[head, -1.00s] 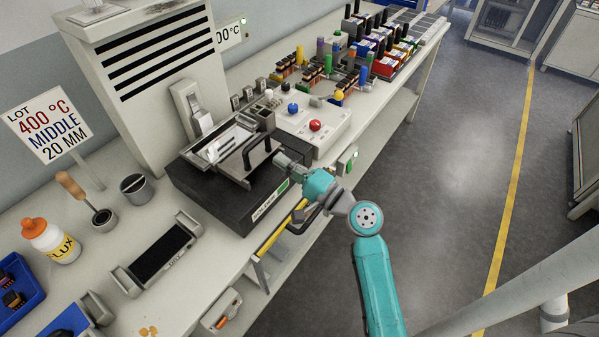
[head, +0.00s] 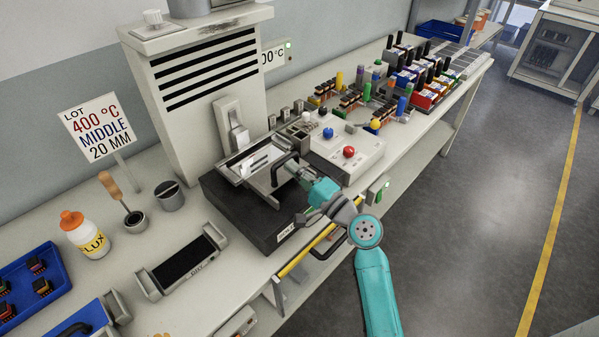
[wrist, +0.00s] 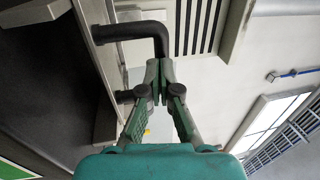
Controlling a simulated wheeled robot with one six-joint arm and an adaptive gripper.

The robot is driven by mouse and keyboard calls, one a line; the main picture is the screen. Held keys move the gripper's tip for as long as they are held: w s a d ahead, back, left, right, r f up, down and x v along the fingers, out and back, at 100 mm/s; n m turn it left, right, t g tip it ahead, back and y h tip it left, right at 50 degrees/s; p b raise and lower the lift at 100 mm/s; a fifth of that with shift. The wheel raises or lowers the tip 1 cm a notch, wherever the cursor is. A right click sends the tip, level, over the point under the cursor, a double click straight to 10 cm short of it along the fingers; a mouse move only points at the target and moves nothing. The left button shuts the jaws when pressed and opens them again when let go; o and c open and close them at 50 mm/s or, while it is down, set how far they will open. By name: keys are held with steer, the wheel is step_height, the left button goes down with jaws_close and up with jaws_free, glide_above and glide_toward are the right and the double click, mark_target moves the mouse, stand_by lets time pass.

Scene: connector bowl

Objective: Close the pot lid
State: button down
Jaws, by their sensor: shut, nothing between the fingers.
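The solder pot is a black box (head: 248,225) on the bench, with a pale metal tray top where a shiny surface (head: 250,161) shows. Its metal lid (head: 263,181) has a black bar handle (head: 278,163); how far the lid is tilted is hard to tell. My gripper (head: 293,168) is at the right side of the handle, above the pot. In the wrist view, my gripper (wrist: 163,68) is shut and empty, its fingertips at the bend of the black handle (wrist: 143,29). Whether they touch the handle is unclear.
A vented cabinet (head: 205,65) stands behind the pot. A button panel (head: 345,160) is to its right. A holder (head: 182,263), a flux bottle (head: 86,236) and a sign (head: 99,127) are to its left. The floor (head: 470,220) at right is clear.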

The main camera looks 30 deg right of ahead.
steer(key=x, duration=0.2)
steer(key=f+x, duration=0.1)
steer(key=x, duration=0.5)
steer(key=shift+w+f, duration=0.15)
